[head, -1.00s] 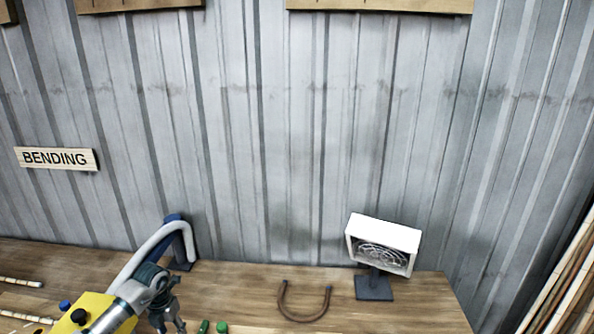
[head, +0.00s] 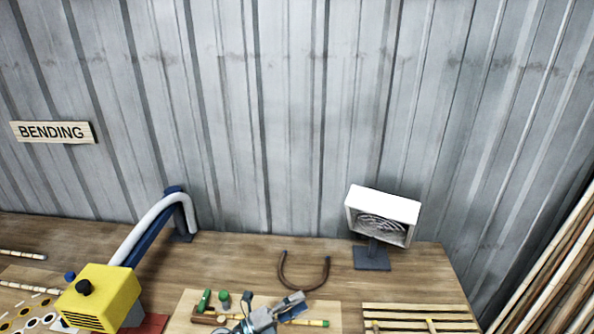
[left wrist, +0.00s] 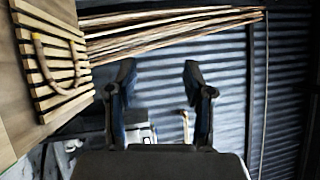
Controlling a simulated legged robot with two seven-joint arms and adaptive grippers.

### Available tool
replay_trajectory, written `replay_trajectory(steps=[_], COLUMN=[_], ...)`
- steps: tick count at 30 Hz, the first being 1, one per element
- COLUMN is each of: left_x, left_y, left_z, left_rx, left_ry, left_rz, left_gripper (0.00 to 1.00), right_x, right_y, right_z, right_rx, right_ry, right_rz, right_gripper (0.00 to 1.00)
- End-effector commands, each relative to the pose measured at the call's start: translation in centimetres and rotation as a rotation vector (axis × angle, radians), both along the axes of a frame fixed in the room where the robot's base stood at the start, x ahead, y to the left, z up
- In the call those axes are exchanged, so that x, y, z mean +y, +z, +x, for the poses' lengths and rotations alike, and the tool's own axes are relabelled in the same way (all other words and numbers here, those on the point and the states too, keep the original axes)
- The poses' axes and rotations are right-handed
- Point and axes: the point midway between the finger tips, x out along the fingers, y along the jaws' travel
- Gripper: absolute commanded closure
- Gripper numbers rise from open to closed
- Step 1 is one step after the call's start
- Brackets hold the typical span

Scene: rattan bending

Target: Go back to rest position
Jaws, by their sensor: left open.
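My left gripper (head: 270,315) shows at the bottom centre of the head view, partly cut off, over the tool board. In the left wrist view its two fingers (left wrist: 158,82) stand wide apart with nothing between them. A brown U-shaped rattan piece (head: 284,279) lies on the workbench (head: 235,258) just beyond, apart from the gripper. In the left wrist view a curved rattan piece (left wrist: 41,61) rests on a slatted rack (left wrist: 69,103). My right gripper is not in view.
A yellow box (head: 103,290) with a pale hose stands at left. A white fan-like heater (head: 382,215) stands at the bench's back right. The slatted rack (head: 415,308) lies at lower right, beside long wooden strips (head: 560,262). Green-capped items (head: 204,300) lie on the board.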

Motion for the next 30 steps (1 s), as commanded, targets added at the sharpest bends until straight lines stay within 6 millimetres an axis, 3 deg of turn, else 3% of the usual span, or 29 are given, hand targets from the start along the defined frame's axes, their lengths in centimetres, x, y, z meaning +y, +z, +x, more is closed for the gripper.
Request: replay_trajectory(steps=[2,5,8,12,15,18,24,30], left_x=[2.0,7.0,12.6,17.9,19.7,20.6,21.3,21.3], left_y=[0.8,-1.1,-6.3,-14.8,-19.0,-21.8,-24.9,-26.2], left_z=[0.1,0.4,-1.1,-6.8,-11.6,-16.0,-23.4,-30.2], left_rx=[0.144,0.382,0.671,1.061,1.282,1.451,1.713,1.931], left_ry=[0.18,0.449,0.73,1.053,1.209,1.318,1.462,1.563], left_rz=[-0.246,-0.501,-0.678,-0.783,-0.789,-0.774,-0.714,-0.633], left_gripper=[0.48,0.48,0.48,0.48,0.48,0.48,0.48,0.48], right_x=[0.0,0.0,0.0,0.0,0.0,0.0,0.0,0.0], right_y=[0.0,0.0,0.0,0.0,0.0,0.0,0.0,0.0], right_z=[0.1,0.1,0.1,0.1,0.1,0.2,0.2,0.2], right_rx=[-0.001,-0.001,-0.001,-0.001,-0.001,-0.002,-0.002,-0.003], right_ry=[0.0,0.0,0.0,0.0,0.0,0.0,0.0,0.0], right_rz=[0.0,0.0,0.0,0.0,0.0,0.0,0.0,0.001], right_gripper=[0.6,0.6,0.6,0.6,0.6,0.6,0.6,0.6])
